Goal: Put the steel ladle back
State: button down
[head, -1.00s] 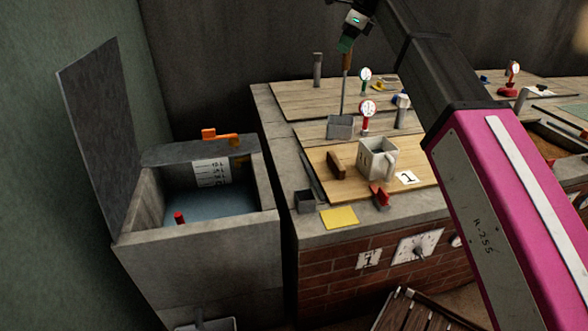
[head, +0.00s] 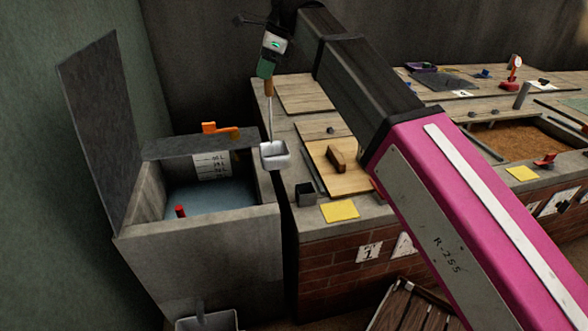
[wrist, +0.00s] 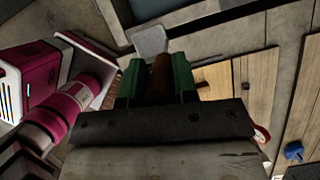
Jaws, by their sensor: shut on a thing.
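The steel ladle has a square grey cup (head: 274,155) and a brown handle (head: 269,88). My gripper (head: 267,68) is shut on the handle's upper end, and the ladle hangs nearly upright below it. In the head view the cup appears over the gap between the water tank (head: 205,250) and the workbench (head: 320,228); its exact height is hard to judge. In the wrist view the green fingers (wrist: 157,80) are on both sides of the handle (wrist: 161,72), with the cup (wrist: 150,41) beyond. An orange hook-like piece (head: 220,130) sits on the tank's back ledge.
The tank's dark lid (head: 97,125) stands open at the left, and a red peg (head: 180,211) shows inside. A small dark box (head: 306,194) and a yellow square (head: 340,210) lie near the bench's front edge. My arm hides part of the bench.

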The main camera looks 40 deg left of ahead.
jog(key=w+a+f, duration=0.1)
jog(key=w+f, duration=1)
dwell(0.3)
jog(key=shift+w+a+f, duration=0.1)
jog(key=shift+f, duration=0.1)
jog(key=c, duration=0.9)
grip_release()
jog(key=shift+r, duration=0.15)
jog(key=v, duration=1.2)
